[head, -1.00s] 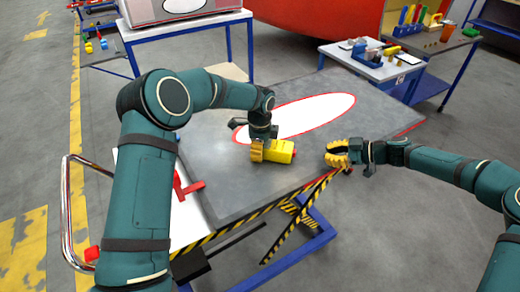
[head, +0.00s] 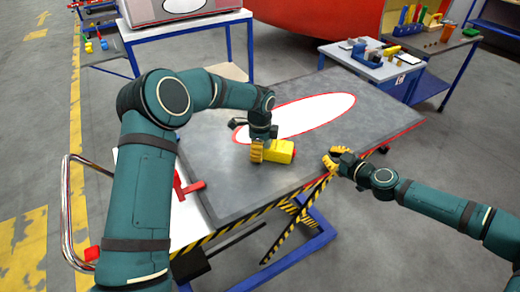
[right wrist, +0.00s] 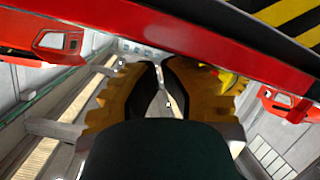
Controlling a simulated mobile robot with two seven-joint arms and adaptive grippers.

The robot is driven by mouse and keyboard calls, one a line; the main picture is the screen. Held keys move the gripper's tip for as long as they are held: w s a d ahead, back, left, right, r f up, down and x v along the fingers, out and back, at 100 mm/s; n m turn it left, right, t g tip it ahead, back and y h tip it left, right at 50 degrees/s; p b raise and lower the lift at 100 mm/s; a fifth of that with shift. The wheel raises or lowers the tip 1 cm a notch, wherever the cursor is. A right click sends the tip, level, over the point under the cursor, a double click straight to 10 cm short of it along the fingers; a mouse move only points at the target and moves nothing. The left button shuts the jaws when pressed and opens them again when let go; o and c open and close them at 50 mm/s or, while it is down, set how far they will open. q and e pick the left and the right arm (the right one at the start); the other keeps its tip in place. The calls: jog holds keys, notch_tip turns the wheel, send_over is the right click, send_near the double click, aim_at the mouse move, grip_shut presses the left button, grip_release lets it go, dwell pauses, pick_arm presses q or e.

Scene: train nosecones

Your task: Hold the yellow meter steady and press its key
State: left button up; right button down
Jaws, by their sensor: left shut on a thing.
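The yellow meter (head: 278,152) lies on the grey top of the lift table, near its front edge. My left gripper (head: 257,151) is shut on the meter's left end from above, and its yellow fingers cover that end. A small reddish spot, maybe the key, shows at the meter's right end. My right gripper (head: 332,160) is off to the right of the meter, apart from it, by the table's front edge. In the right wrist view its ribbed yellow fingers (right wrist: 160,75) appear closed together with nothing between them.
The lift table's grey top (head: 215,185) has a red edge and a white, red-rimmed oval (head: 310,116) behind the meter. The red table edge (right wrist: 150,32) crosses close ahead in the right wrist view. A side table (head: 375,68) with parts stands back right.

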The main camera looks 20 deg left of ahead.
aim_at(307, 159)
pick_arm(q)
jog(key=shift+f, duration=0.1)
pick_arm(e)
jog(key=shift+a, duration=3.6)
jog(key=c, duration=1.7)
grip_release()
grip_shut()
jog(key=shift+a, duration=0.1)
